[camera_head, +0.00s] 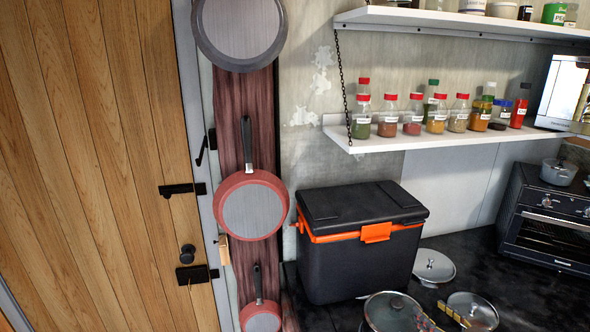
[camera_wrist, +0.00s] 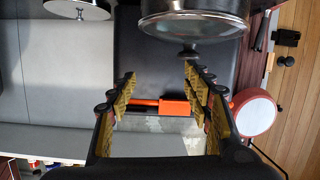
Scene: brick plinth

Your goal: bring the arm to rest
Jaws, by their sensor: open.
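My gripper (camera_wrist: 160,76) shows in the wrist view with its yellow-padded fingers spread wide apart. Nothing is held between them. Behind the gap lies the black cooler box (camera_wrist: 160,62) with its orange latch (camera_wrist: 160,107); the wrist picture is turned upside down. In the head view the same cooler box (camera_head: 355,268) stands closed on the dark counter, its orange latch (camera_head: 376,233) facing front.
A glass-lidded pot (camera_wrist: 195,22) is near the gripper in the wrist view. In the head view, glass-lidded pans (camera_head: 392,312) and a loose lid (camera_head: 433,266) are on the counter by an oven (camera_head: 548,225). Spice jars line a shelf (camera_head: 370,144). Pans hang beside a wooden door (camera_head: 110,150).

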